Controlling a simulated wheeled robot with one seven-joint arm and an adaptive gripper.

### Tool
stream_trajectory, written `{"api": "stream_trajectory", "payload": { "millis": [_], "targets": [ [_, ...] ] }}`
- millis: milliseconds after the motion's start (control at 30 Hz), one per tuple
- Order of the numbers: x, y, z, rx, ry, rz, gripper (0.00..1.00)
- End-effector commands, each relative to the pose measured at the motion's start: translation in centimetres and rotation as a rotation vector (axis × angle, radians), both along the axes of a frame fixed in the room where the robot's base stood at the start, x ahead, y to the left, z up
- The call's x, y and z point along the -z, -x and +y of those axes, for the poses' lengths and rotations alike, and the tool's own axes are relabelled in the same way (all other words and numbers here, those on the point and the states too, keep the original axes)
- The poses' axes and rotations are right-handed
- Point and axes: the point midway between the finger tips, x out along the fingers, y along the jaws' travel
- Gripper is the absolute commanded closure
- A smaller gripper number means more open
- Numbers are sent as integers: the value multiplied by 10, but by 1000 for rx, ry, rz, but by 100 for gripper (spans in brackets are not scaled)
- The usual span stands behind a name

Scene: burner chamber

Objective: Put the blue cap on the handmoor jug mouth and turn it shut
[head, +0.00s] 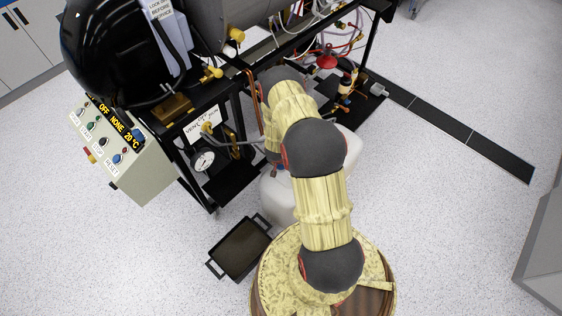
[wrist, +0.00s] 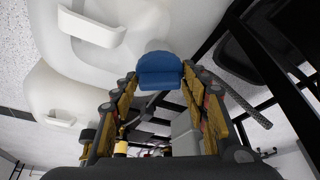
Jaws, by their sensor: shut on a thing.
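In the wrist view the blue cap (wrist: 158,72) sits between the fingertips of my gripper (wrist: 161,82), which is shut on it. A white jug (wrist: 125,15) with a moulded handle is just beyond the cap. A pale rounded neck shows directly behind the cap, so the cap is at or very close to the jug mouth. I cannot tell whether it is seated or touching. In the head view a white jug (head: 278,200) stands on the floor, partly behind my arm. My arm hides the cap and most of my gripper there.
A second white jug body (wrist: 50,85) shows in the wrist view. A black rig frame (head: 215,185) with a pressure gauge (head: 204,160) and control box (head: 130,160) stands to the left. A dark tray (head: 240,248) lies on the floor. Open floor lies at right.

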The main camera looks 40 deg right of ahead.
Motion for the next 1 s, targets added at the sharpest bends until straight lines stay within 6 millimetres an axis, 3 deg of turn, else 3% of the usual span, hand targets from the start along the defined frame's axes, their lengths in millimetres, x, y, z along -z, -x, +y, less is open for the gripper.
{"api": "stream_trajectory", "payload": {
  "millis": [667, 700, 1000],
  "targets": [
    [-1, 0, 0, 91, -1, 1, 100],
    [0, 0, 0, 89, -1, 1, 53],
    [0, 0, 0, 88, 0, -1, 36]
  ]
}}
